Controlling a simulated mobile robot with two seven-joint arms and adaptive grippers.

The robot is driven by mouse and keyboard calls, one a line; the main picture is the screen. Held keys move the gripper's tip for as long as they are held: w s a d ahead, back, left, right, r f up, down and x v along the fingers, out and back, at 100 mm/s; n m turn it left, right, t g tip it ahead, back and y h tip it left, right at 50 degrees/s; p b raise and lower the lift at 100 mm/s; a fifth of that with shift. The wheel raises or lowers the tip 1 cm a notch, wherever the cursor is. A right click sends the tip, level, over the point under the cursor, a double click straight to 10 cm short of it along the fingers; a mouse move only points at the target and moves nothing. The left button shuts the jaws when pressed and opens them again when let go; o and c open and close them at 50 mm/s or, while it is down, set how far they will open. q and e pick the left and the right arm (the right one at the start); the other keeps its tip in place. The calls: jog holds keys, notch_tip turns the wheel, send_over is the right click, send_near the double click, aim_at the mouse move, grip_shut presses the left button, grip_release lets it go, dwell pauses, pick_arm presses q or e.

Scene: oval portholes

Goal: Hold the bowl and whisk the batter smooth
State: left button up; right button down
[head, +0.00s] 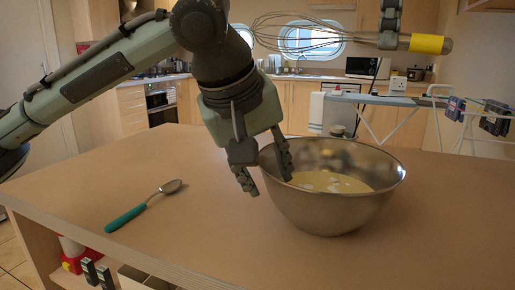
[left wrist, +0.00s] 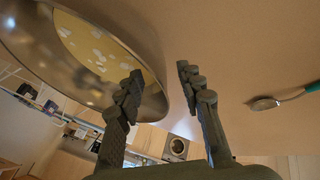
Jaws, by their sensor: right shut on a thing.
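A steel mixing bowl (head: 335,210) stands upright on the table, with pale yellow batter (head: 330,182) and white lumps in it. The bowl (left wrist: 35,45) and batter (left wrist: 95,45) also show in the left wrist view. My left gripper (head: 268,184) is open at the bowl's left side. One finger is over the inside and the other outside, with the rim between them; a gap shows on the outer side. My right gripper (head: 390,22), partly cut off by the top edge, is shut on the whisk (head: 425,43). The whisk lies level above the bowl, its wires pointing left, clear of the batter.
A spoon with a teal handle (head: 128,217) lies on the table (head: 190,240) left of the bowl. The table's right side is clear. A drying rack (head: 440,105) stands behind the table. Kitchen cabinets and an oven are further back.

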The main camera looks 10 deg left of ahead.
pick_arm(q)
jog(key=shift+x, duration=2)
jog(key=shift+c, duration=0.2)
grip_shut()
